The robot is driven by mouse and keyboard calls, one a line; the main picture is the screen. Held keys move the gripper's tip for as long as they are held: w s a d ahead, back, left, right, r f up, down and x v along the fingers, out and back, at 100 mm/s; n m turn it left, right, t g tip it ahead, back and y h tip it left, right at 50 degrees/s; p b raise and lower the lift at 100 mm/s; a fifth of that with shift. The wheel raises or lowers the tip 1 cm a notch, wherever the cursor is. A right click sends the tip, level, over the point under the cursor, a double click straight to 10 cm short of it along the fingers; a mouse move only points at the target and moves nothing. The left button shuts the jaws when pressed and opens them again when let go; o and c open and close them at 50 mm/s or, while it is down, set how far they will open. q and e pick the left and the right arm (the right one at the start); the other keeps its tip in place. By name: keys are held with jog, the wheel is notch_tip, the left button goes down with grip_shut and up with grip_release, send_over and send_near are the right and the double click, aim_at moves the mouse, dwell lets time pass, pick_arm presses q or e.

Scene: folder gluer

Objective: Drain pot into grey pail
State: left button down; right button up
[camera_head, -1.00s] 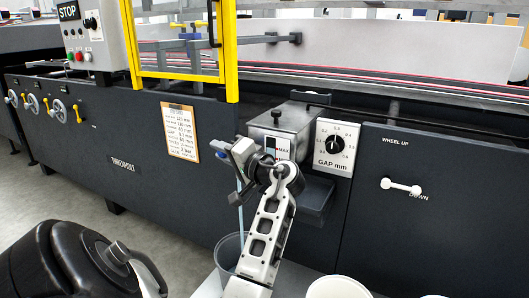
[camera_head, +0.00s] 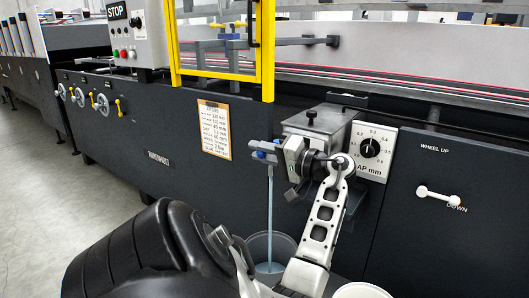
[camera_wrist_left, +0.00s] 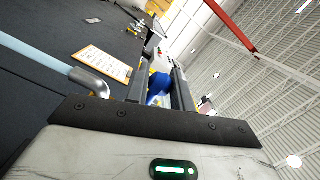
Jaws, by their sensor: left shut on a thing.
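The glue pot (camera_head: 318,128) is a grey metal box on the machine's dark front, partly hidden by my left arm. My left gripper (camera_head: 279,153) is shut at a blue valve handle (camera_head: 263,156) on the pot's left. In the left wrist view, the blue handle (camera_wrist_left: 158,88) sits between the fingers. A pale blue stream (camera_head: 270,205) falls from the spout into the grey pail (camera_head: 285,242), where a little pale liquid shows low down. The stream (camera_wrist_left: 32,55) and grey spout (camera_wrist_left: 92,82) also show in the wrist view. My right gripper is out of view.
The gap dial (camera_head: 370,148) is right of the pot, with a white wheel lever (camera_head: 437,196) farther right. A yellow guard frame (camera_head: 266,50) stands above. A white round container (camera_head: 362,291) is right of the pail. Floor (camera_head: 30,210) is clear at left.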

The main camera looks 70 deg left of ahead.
pick_arm(q)
jog(key=shift+a+r, duration=0.1)
jog(key=c, duration=1.2)
grip_release()
jog(key=shift+s, duration=0.1)
jog(key=shift+c, duration=0.2)
jog(key=p+v, duration=0.1)
jog(key=v, duration=1.5)
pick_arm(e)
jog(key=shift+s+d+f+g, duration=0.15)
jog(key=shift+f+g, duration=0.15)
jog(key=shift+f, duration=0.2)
